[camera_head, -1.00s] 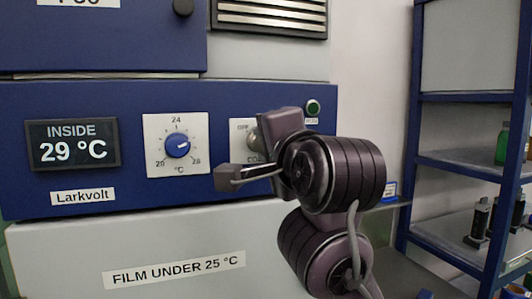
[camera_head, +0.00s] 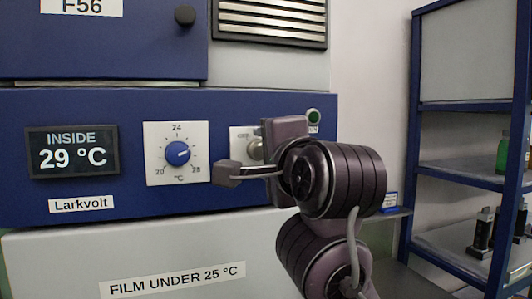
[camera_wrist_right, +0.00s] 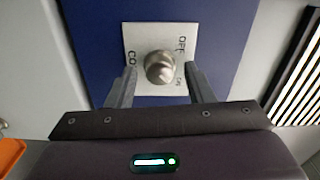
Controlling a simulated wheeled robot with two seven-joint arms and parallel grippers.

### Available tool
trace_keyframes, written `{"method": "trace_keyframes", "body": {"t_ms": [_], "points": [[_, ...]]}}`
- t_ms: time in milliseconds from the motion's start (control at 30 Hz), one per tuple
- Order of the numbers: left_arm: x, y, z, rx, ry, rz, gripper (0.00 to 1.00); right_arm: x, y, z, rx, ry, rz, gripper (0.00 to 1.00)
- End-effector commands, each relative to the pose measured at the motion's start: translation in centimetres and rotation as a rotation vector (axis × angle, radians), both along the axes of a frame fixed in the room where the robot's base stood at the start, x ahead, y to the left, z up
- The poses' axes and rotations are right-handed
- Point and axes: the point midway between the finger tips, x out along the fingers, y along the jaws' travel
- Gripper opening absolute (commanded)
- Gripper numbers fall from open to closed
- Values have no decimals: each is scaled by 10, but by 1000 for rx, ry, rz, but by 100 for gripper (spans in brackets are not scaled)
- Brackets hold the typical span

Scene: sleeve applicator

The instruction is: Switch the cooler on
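The cooler's switch is a round metal knob (camera_head: 256,149) on a white plate (camera_head: 238,134) in the blue panel. My right gripper (camera_head: 284,140) is in front of it and hides the plate's right part. In the right wrist view the knob (camera_wrist_right: 160,67) shows between and beyond my two spread fingers, with a gap on each side. The plate (camera_wrist_right: 140,35) reads OFF on one side and a partly hidden CO... on another. I cannot tell which mark the knob points to. The display (camera_head: 72,151) reads INSIDE 29 °C. My left gripper is out of view.
A blue temperature dial (camera_head: 177,153) sits left of the switch. A green button or lamp (camera_head: 313,116) is above right of it. A blue shelf rack (camera_head: 413,150) with bottles stands at the right. A vent grille (camera_head: 270,18) is above the panel.

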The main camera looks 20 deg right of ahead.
Motion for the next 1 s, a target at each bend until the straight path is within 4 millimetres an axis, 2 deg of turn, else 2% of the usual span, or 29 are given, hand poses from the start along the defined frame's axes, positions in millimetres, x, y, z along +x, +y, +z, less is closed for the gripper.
{"method": "trace_keyframes", "body": {"t_ms": [333, 733, 1000], "points": [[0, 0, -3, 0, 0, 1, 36, -4, 0, -1, -2, -1, 1, 50], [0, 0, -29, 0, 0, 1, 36, -65, -2, -2, -1, -4, 1, 50], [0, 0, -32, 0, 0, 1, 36, -78, -2, -1, -2, 1, 0, 50]]}}
